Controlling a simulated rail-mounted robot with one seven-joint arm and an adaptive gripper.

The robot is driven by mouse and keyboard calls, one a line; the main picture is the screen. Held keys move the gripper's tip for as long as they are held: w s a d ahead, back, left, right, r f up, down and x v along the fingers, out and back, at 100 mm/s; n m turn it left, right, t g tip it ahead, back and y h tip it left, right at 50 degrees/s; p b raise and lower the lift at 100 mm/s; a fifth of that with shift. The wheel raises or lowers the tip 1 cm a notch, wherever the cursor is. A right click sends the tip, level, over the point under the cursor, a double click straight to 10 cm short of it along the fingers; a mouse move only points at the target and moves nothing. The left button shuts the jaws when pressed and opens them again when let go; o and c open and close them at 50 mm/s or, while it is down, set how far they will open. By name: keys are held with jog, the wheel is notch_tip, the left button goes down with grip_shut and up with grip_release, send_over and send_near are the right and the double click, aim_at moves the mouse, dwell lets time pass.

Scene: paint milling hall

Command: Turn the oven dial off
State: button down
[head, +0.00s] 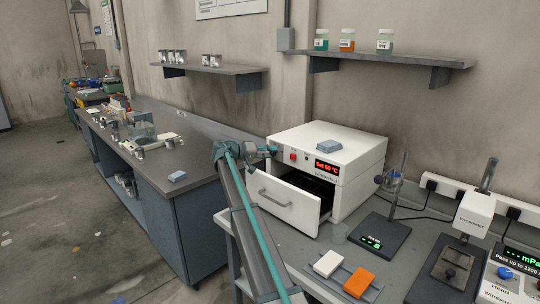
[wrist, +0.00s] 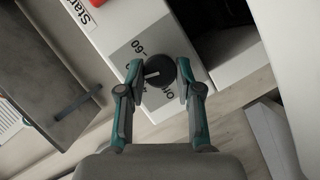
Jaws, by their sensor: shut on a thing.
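The white oven (head: 345,160) stands on the right-hand bench, its front drawer or door (head: 283,200) hanging open. Its red display (head: 327,169) appears to read "Set 60 °C". My gripper (wrist: 158,80) is shut on the dial, one finger on each side. In the head view my gripper (head: 270,151) is at the oven's front left, and the dial is hidden.
A red button (head: 292,156) sits on the oven front near my gripper. A blue-grey block (head: 331,145) lies on the oven top. A long bench (head: 210,160) runs left.

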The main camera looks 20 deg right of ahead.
jog(key=n+h, duration=0.1)
jog(key=n, duration=0.1)
jog(key=n+g, duration=0.1)
jog(key=n, duration=0.1)
jog(key=shift+f+h, duration=0.15)
jog(key=shift+h, duration=0.25)
jog(key=shift+n, duration=0.4)
jog(key=c, duration=0.8)
grip_release()
